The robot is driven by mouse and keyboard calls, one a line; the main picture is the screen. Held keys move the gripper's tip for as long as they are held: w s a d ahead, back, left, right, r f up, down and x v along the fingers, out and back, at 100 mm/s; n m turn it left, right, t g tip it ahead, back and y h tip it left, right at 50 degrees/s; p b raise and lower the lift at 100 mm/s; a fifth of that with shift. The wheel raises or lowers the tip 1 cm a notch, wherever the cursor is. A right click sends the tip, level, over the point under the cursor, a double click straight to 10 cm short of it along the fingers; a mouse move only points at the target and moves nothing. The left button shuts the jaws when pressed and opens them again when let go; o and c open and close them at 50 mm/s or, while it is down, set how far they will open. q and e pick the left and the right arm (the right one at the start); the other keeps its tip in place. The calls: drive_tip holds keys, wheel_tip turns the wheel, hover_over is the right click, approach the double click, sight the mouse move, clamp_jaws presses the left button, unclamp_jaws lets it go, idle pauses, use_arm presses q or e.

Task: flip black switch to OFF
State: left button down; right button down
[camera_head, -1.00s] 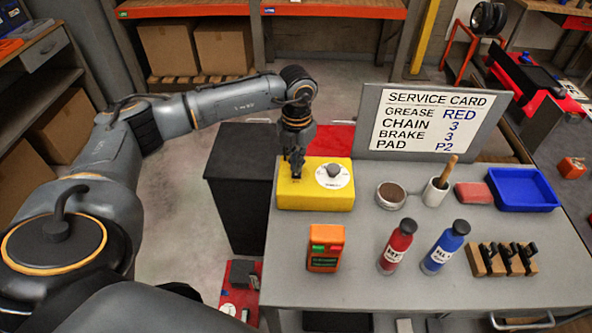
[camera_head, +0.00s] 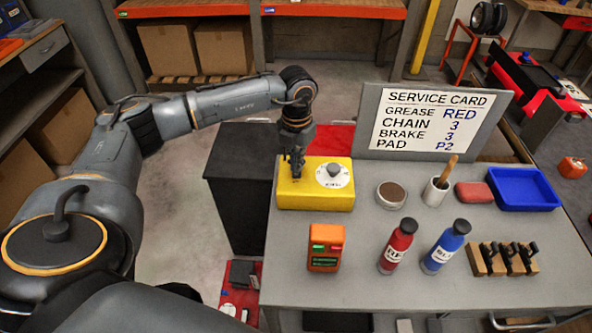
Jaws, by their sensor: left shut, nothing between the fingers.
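A yellow box (camera_head: 318,196) sits at the back left of the grey table top. It has a white round dial with a grey knob (camera_head: 333,172) on its right half. My left gripper (camera_head: 296,176) is shut and empty, pointing down over the left half of the yellow box. The black switch is not visible; the gripper covers that part of the box. I cannot tell whether the fingertips touch it. My right gripper is not in view.
On the grey table (camera_head: 440,282) stand an orange meter (camera_head: 325,248), a red bottle (camera_head: 397,246), a blue bottle (camera_head: 446,246), a tin (camera_head: 391,194), a cup with brush (camera_head: 435,191) and a blue tray (camera_head: 523,190). A service card (camera_head: 432,120) stands behind.

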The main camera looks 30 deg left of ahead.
use_arm(q)
drive_tip(key=shift+s+f+b, duration=0.1)
drive_tip(key=shift+f+b, duration=0.65)
drive_tip(key=shift+f, duration=0.2)
idle(0.4)
drive_tip(key=shift+r+p, duration=0.6)
drive_tip(key=shift+r, duration=0.15)
drive_tip(key=shift+r+p, duration=1.65)
drive_tip(key=shift+r, duration=1.15)
drive_tip(key=shift+f, duration=0.15)
